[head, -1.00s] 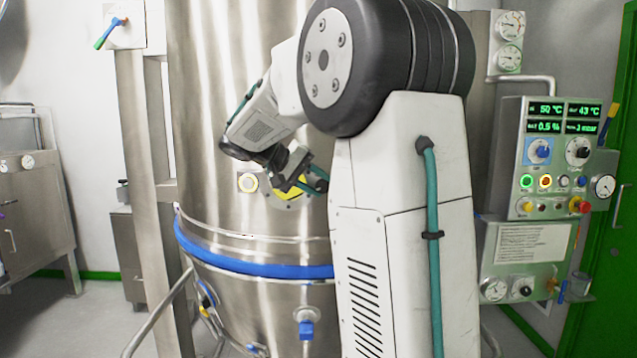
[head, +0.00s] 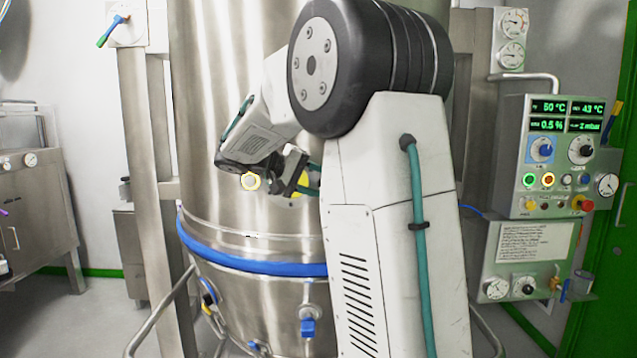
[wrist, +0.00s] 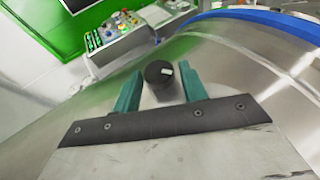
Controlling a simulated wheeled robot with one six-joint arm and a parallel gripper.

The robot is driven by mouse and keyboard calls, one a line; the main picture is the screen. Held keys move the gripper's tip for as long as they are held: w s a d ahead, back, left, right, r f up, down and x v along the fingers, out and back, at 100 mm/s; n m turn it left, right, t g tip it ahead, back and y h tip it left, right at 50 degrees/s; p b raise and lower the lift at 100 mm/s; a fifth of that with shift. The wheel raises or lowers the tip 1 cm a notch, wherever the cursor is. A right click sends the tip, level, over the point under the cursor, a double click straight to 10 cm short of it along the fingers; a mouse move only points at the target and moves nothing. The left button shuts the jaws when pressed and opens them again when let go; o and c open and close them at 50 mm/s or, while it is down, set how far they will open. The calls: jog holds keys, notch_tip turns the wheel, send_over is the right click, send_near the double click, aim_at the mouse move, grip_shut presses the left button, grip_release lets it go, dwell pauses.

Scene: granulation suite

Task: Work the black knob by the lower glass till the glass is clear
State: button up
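The black knob (wrist: 158,72), with a white mark on its top, stands out from the steel vessel wall in the wrist view. My gripper (wrist: 161,74) has its two teal fingers on either side of the knob, with a gap on both sides; it is open. In the head view my gripper (head: 308,180) is low against the vessel front, and the knob is hidden behind it. How clear the glass is cannot be told at this size.
The steel vessel (head: 215,120) fills the middle, with a blue band (head: 250,266) below my gripper. A control panel (head: 560,150) stands at the right, beside a green door (head: 615,260). A steel cabinet (head: 35,200) is at the far left.

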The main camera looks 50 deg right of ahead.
jog(key=shift+o, duration=0.5)
jog(key=v, duration=0.7)
jog(key=shift+w+a, duration=0.2)
jog(key=shift+a, duration=0.1)
jog(key=shift+r, duration=0.1)
jog(key=s+a+f+n+t+y, duration=0.2)
jog(key=s+a+f+n+y, duration=0.35)
jog(key=a+f, duration=0.4)
jog(key=s+a+f+n+t+y, duration=0.1)
jog(key=s+a+f+t+y, duration=0.2)
jog(key=s+a, duration=0.5)
jog(key=s+a+f+n+t+y, duration=0.1)
jog(key=s+a+f+t+y, duration=0.1)
jog(key=s+a+f, duration=0.3)
jog(key=shift+s+a+t+y, duration=0.4)
jog(key=shift+s+a+y, duration=0.25)
jog(key=shift+s+a, duration=1.85)
